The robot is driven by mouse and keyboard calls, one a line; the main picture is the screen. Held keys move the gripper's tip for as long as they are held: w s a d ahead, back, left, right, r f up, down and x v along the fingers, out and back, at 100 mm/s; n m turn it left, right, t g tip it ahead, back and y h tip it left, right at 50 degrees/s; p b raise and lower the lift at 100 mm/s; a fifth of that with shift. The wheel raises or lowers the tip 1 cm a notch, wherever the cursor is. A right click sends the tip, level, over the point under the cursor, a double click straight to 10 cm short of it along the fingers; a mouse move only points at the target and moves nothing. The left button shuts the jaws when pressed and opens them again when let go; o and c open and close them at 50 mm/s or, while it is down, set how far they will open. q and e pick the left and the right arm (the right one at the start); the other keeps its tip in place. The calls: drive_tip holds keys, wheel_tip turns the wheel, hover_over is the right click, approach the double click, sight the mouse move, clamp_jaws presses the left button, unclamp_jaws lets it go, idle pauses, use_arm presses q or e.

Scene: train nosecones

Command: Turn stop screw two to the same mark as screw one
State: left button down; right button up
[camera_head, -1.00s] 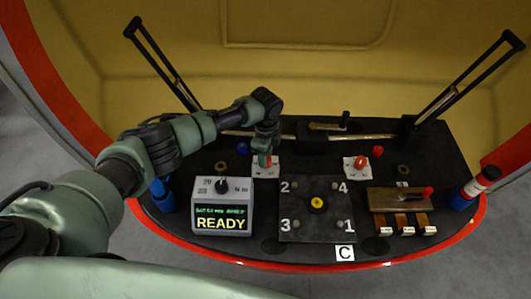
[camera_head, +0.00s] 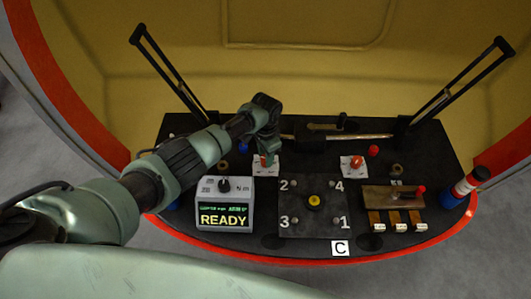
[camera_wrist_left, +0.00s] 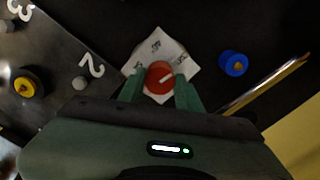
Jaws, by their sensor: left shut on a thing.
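A red stop screw (camera_head: 266,161) stands on a white marked card (camera_head: 259,172) left of centre on the dark table. My left gripper (camera_head: 268,154) is over it from above. In the left wrist view, its green fingers (camera_wrist_left: 159,85) are shut on the red screw's round head (camera_wrist_left: 157,73), one on each side. A short white line on the head slants up to the right. The card's marks are too small to read. A second red-orange stop screw (camera_head: 354,162) stands on its own white card (camera_head: 346,172) to the right, untouched. My right gripper is out of view.
A grey box reading READY (camera_head: 225,203) stands front left of the held screw. A dark plate numbered 1 to 4 (camera_head: 315,229) lies in the middle. A brass block (camera_head: 378,199) lies right. A blue knob (camera_wrist_left: 233,64) stands near the held screw.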

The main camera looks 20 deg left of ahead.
use_arm(q)
drive_tip(key=n, duration=0.2)
drive_tip(key=n+p, duration=0.1)
drive_tip(key=shift+w+d+r+n, duration=0.1)
drive_tip(key=shift+w+r+n, duration=0.1)
drive_tip(key=shift+n, duration=0.2)
drive_tip(key=n+p, duration=0.1)
drive_tip(key=n, duration=0.2)
drive_tip(key=shift+n, duration=0.3)
drive_tip(key=n+p, duration=0.1)
drive_tip(key=n, duration=0.4)
drive_tip(key=shift+w, duration=0.1)
drive_tip(key=shift+n, duration=0.4)
drive_tip(key=c, duration=1)
unclamp_jaws()
drive_tip(key=shift+o, duration=0.2)
drive_tip(key=shift+f, duration=0.1)
wheel_tip(320, 180, up, 8)
drive_tip(key=p, duration=0.2)
drive_tip(key=shift+p, duration=0.35)
